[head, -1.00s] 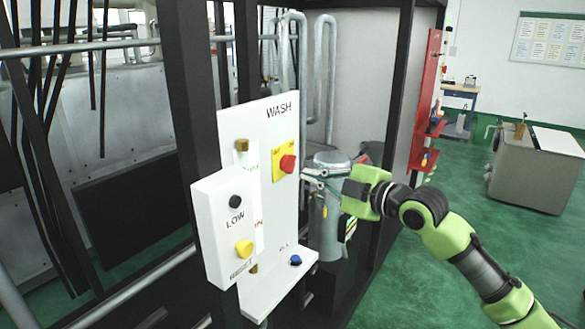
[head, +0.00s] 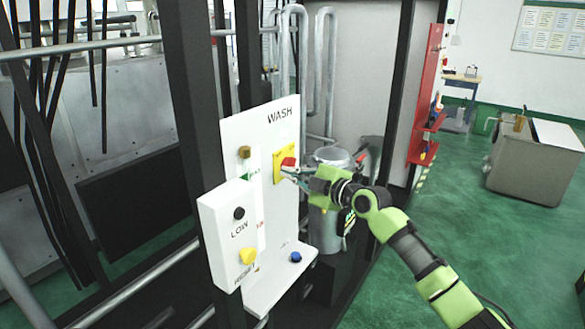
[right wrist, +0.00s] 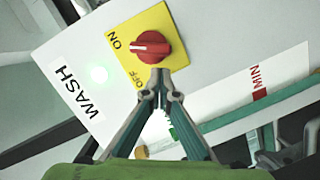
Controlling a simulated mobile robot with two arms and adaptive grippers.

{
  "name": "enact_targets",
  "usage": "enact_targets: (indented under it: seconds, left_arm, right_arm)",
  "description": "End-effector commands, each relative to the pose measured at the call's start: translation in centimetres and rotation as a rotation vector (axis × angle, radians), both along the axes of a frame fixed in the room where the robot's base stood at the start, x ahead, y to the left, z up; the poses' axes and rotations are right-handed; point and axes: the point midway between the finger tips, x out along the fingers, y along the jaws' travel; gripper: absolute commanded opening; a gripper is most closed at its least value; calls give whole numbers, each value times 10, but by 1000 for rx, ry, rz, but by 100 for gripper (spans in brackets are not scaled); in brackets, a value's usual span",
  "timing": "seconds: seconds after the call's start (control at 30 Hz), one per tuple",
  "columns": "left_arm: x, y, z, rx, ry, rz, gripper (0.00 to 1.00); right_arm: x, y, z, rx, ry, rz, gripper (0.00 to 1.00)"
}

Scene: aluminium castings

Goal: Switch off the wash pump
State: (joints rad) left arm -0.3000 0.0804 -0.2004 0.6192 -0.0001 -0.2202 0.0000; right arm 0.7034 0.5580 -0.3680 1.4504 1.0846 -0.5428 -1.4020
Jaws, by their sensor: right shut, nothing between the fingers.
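A red rotary knob (head: 288,163) sits on a yellow plate (head: 279,176) on the white WASH panel (head: 232,140). In the right wrist view the knob (right wrist: 150,47) carries a white bar lying nearly level in the picture. The yellow plate (right wrist: 120,60) reads ON at its upper left and OFF at its lower left. My right gripper (head: 295,171) is shut and empty. In the right wrist view its fingertips (right wrist: 161,78) are at the knob's lower edge; whether they touch it I cannot tell. My left gripper is not in view.
A pale green lamp (right wrist: 97,74) glows beside the WASH label. A white box marked LOW and RESET (head: 222,233) juts out in front of the panel, with a yellow button (head: 247,257). A blue button (head: 296,257) sits below. A metal canister (head: 330,157) stands behind my gripper.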

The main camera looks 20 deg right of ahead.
Motion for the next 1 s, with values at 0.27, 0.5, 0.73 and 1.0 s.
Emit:
enact_targets:
  seconds: [0.27,0.5,0.73,1.0]
  left_arm:
    - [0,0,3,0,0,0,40]
    - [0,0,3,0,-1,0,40]
    - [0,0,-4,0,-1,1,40]
    - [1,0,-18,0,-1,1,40]
  right_arm:
    - [7,-9,-6,2,-2,-1,0]
    - [7,-9,-6,2,-3,0,0]
    - [7,-10,-9,-10,-11,0,0]
    - [7,-10,-10,-46,-40,-1,0]
